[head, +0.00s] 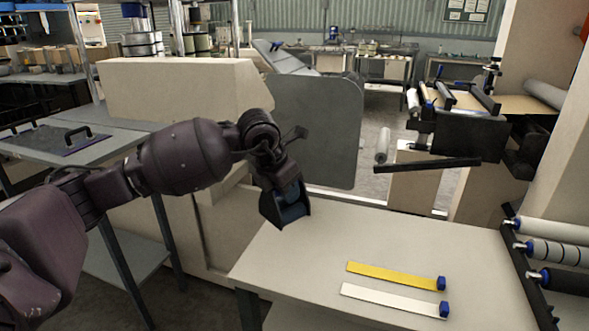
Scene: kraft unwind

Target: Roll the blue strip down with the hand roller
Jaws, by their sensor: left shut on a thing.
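My left gripper (283,215) hangs over the back left part of the pale table (290,262), its fingers pointing down. It is shut on a blue thing (293,212), mostly hidden between the dark fingers. I cannot tell whether this is the hand roller or part of a strip. A yellow strip (388,275) and a white strip (385,299) lie side by side on the table, right of the gripper. Each has a blue block at its right end. I cannot make out a blue strip lying on the table. My right gripper is out of view.
Several rollers (552,229) on a dark rack stand at the table's right edge. A grey panel (318,130) and a cream machine housing (170,90) stand behind. A side table with a handled plate (62,140) is at left. The table's left and front middle are clear.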

